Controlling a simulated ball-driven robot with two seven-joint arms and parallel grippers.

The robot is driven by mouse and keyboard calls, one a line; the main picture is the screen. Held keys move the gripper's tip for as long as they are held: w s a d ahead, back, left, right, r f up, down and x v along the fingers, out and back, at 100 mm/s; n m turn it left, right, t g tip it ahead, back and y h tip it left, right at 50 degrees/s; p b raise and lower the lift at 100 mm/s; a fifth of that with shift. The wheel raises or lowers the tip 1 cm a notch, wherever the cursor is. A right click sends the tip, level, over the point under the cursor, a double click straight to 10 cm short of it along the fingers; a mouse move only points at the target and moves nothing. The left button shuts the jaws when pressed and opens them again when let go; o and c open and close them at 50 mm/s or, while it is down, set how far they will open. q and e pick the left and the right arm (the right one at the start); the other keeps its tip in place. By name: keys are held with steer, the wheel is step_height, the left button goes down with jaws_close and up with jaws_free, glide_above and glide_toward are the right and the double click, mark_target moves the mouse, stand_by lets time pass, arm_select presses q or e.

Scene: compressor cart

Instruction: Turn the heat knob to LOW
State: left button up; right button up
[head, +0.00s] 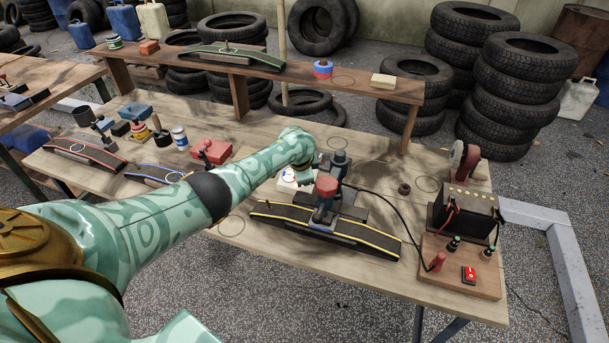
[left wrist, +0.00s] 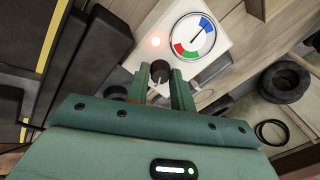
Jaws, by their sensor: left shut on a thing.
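The heat knob (left wrist: 160,70) is a small black knob on the lower edge of a white panel (left wrist: 160,32). The panel also carries a round dial (left wrist: 193,35) with blue, green and red segments and a lit red lamp (left wrist: 155,41). My left gripper (left wrist: 160,78) has its two green fingers on either side of the knob, shut on it. The knob's setting marks cannot be read. In the head view my left arm reaches over the bench, and the white panel (head: 288,182) is mostly hidden by it. My right gripper is not in view.
A black vise-like tool with a red part (head: 326,186) stands on a dark, yellow-edged ramp (head: 345,238) just right of the panel. A black cable runs to a battery board (head: 455,275) at the bench's right. A raised shelf (head: 340,84) crosses behind.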

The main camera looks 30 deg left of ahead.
arm_select(q)
steer(key=shift+s+f, duration=0.1)
steer(key=shift+f, duration=0.05)
steer(key=o, duration=1)
steer(key=p+v, duration=1)
steer(key=v, duration=0.6)
steer(key=shift+r+p, duration=0.2)
steer(key=shift+p, duration=0.2)
steer(key=shift+f, duration=0.1)
